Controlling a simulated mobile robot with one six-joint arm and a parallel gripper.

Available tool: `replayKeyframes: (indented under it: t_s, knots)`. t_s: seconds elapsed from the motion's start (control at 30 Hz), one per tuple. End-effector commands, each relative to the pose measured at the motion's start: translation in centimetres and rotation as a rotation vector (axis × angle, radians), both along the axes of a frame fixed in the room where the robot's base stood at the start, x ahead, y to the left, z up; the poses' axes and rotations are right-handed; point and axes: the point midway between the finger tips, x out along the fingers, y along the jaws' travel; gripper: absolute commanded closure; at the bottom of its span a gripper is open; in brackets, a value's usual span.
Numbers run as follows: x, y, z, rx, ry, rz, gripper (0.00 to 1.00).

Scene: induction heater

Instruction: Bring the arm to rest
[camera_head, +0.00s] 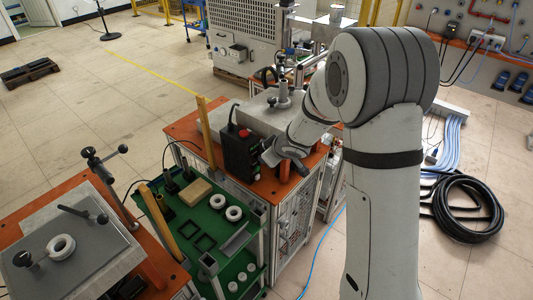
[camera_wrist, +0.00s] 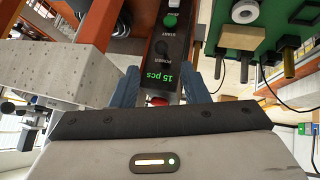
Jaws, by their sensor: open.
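My arm reaches across the right half of the head view. My gripper (camera_head: 278,160) is at the orange-topped table, close to the right side of the black control box (camera_head: 240,152). In the wrist view, my gripper (camera_wrist: 160,86) has its two blue-grey fingers apart. Between and beyond them shows the face of the control box (camera_wrist: 173,52), with a green START button, a POWER label and a green "15 pcs" readout. Nothing is seen held. Whether the fingers touch the box cannot be told.
A grey machine block (camera_head: 262,117) stands behind the box. A green rack (camera_head: 205,236) with white rings and a tan block is at front left. A grey plate fixture (camera_head: 60,245) stands further left. A coiled black hose (camera_head: 462,207) lies on the right floor. Far-left floor is mostly clear.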

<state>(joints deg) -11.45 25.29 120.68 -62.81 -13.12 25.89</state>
Motion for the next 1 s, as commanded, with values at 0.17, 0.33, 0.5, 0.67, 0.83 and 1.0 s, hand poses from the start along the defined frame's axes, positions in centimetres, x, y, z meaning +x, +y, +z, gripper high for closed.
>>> replayKeyframes:
  t_s: [0.17, 0.33, 0.5, 0.67, 0.83, 1.0]
  knots:
    - [-0.3, -0.2, 0.3, 0.000, 0.000, 0.000, 0.59]
    - [-0.3, -0.2, 0.3, 0.000, 0.000, 0.000, 0.59]
    - [-0.3, -0.2, 0.3, 0.000, -0.001, -0.001, 0.59]
    - [-0.4, -1.8, 1.7, -0.018, -0.014, -0.060, 0.59]
    - [-2.5, -7.0, 5.6, -0.072, -0.029, -0.261, 0.59]
    - [-7.6, -12.5, 9.0, -0.103, 0.018, -0.490, 0.59]
